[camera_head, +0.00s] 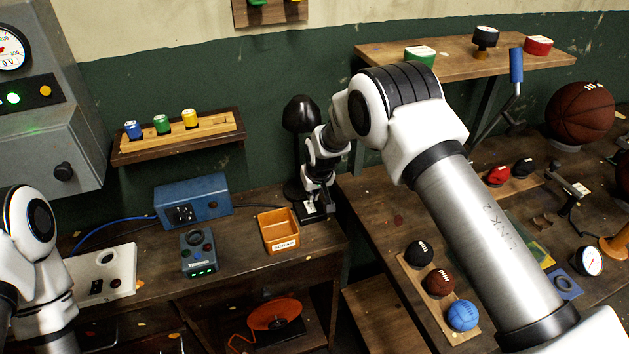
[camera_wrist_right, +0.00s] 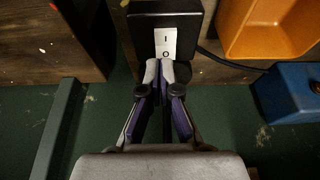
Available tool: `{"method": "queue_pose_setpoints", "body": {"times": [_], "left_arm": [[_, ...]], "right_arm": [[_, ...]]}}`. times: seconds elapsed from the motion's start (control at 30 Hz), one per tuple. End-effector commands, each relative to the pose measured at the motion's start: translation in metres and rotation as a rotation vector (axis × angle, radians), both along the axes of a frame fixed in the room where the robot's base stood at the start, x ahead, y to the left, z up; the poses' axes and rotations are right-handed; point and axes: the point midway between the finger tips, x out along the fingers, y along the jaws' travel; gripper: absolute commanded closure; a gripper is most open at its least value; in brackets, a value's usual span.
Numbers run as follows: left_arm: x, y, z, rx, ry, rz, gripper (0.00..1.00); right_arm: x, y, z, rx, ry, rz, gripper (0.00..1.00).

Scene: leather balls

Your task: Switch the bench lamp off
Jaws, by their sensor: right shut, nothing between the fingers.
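The black bench lamp (camera_head: 299,116) stands at the back right of the left bench, partly hidden behind my right arm. Its shade looks dark, and I cannot tell whether it is lit. In the right wrist view its black base (camera_wrist_right: 190,18) carries a white rocker switch (camera_wrist_right: 166,43) marked I and O. My right gripper (camera_head: 317,205) is over the lamp's base. In the wrist view its shut, empty fingertips (camera_wrist_right: 166,66) are at the O end of the switch; I cannot tell whether they touch it. My left arm shows at the left edge, its gripper out of view.
An orange bin (camera_head: 279,232) stands just left of the lamp's base, with a blue box (camera_head: 192,200) and a small grey device (camera_head: 198,252) further left. A cable runs from the base in the wrist view. The right bench holds several balls.

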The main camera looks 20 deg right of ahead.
Motion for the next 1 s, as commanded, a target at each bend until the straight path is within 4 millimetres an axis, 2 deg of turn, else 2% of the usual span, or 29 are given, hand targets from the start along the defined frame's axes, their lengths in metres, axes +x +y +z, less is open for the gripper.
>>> {"method": "queue_pose_setpoints", "body": {"times": [0.2, 0.5, 0.67, 0.73, 1.0], "left_arm": [[0.000, 0.000, 0.007, 0.000, 0.000, 0.000, 0.60], [0.000, 0.000, 0.006, 0.000, 0.000, 0.000, 0.60], [0.000, 0.000, -0.012, 0.000, 0.000, 0.000, 0.60], [0.000, 0.000, -0.007, 0.000, 0.001, 0.000, 0.60], [0.000, 0.000, -0.003, 0.000, 0.000, 0.000, 0.60]], "right_arm": [[0.007, 0.000, -0.019, 0.000, -0.001, 0.000, 1.00], [0.008, 0.000, -0.021, 0.000, -0.001, 0.000, 1.00], [0.009, 0.000, -0.033, 0.000, 0.000, 0.000, 1.00], [0.009, 0.000, -0.027, 0.000, 0.000, 0.000, 1.00], [0.005, 0.000, -0.027, 0.000, 0.004, 0.000, 1.00]]}}
